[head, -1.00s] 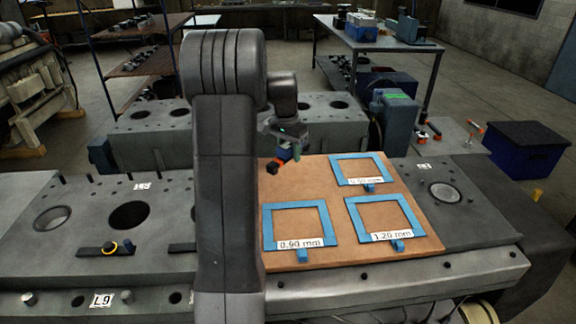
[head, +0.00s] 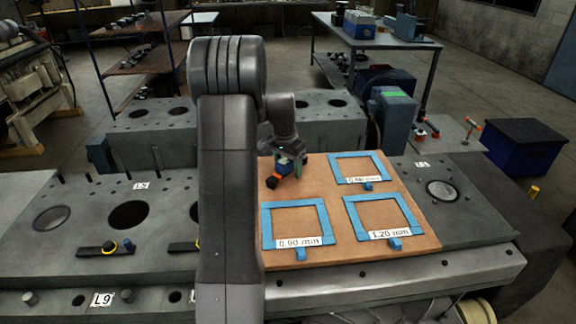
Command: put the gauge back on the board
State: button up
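The board (head: 408,254) is a brown panel lying on the engine block, with several blue outlined frames. The near left frame (head: 298,204) is labelled 0.90 mm. The near right frame (head: 387,198) is labelled 1.20 mm. The far frame (head: 357,156) has a label too small to read surely. All three outlines look empty inside, each with a blue tab at its front edge. My gripper (head: 285,172) is over the board's far left part, pointing down.
The block's grey deck (head: 70,240) with round bores lies left of the board. Another bore (head: 443,191) lies to the right. A green-grey machine (head: 392,120) stands behind the board's right side. A blue crate (head: 523,148) stands at far right.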

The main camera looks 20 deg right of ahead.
aim_at(285, 160)
jog(key=shift+r, duration=0.1)
jog(key=r, duration=0.8)
jog(key=a+r+b, duration=0.1)
jog(key=r, duration=0.3)
jog(key=shift+s+a, duration=0.1)
jog(key=shift+s, duration=0.3)
